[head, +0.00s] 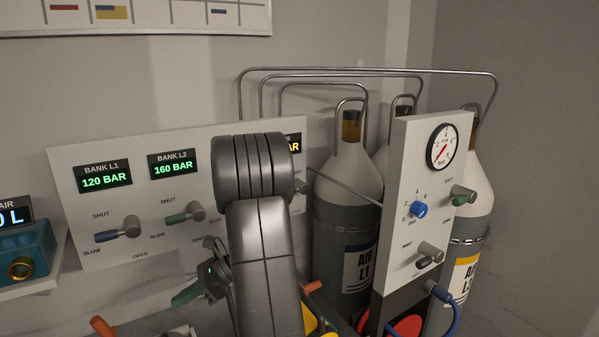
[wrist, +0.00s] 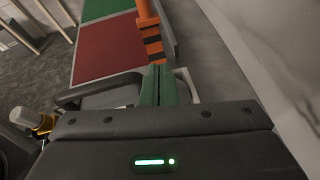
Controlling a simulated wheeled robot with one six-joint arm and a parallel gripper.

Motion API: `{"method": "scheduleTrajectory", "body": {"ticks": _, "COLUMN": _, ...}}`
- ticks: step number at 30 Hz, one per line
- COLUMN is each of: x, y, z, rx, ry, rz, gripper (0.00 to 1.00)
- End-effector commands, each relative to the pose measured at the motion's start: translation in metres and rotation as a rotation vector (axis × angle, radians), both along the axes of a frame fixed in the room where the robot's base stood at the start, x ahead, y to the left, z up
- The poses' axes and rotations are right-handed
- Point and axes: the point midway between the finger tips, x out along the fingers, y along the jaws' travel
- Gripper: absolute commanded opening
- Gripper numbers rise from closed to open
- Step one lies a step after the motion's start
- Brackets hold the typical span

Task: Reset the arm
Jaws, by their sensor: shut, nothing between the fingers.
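My arm rises in the middle of the head view and hides part of the white bank panel (head: 120,230). My gripper (head: 180,298) is low beside the arm, in front of the panel's lower edge, its green fingers pointing left. In the wrist view my gripper (wrist: 157,70) has its two green fingers pressed together, with nothing between them. An orange post with black bands (wrist: 150,30) shows just beyond the fingertips; I cannot tell how far off it is.
The bank panel has a blue-handled lever (head: 118,233) and a green-handled lever (head: 185,214). At right a gauge panel (head: 405,240) stands before several gas cylinders (head: 345,180). A teal box (head: 25,252) is at far left. Red and green floor areas (wrist: 105,50) show in the wrist view.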

Motion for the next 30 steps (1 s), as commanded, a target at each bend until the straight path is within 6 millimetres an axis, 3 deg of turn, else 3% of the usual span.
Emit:
{"method": "scheduleTrajectory", "body": {"ticks": 3, "x": 0.006, "y": -0.009, "z": -0.013, "rx": 0.048, "ry": 0.031, "rz": -0.004, "gripper": 0.00}}
{"method": "scheduleTrajectory", "body": {"ticks": 13, "x": 0.015, "y": -0.033, "z": -0.023, "rx": 0.075, "ry": 0.047, "rz": -0.001, "gripper": 0.00}}
{"method": "scheduleTrajectory", "body": {"ticks": 30, "x": 0.014, "y": -0.039, "z": -0.025, "rx": 0.070, "ry": 0.044, "rz": 0.000, "gripper": 0.00}}
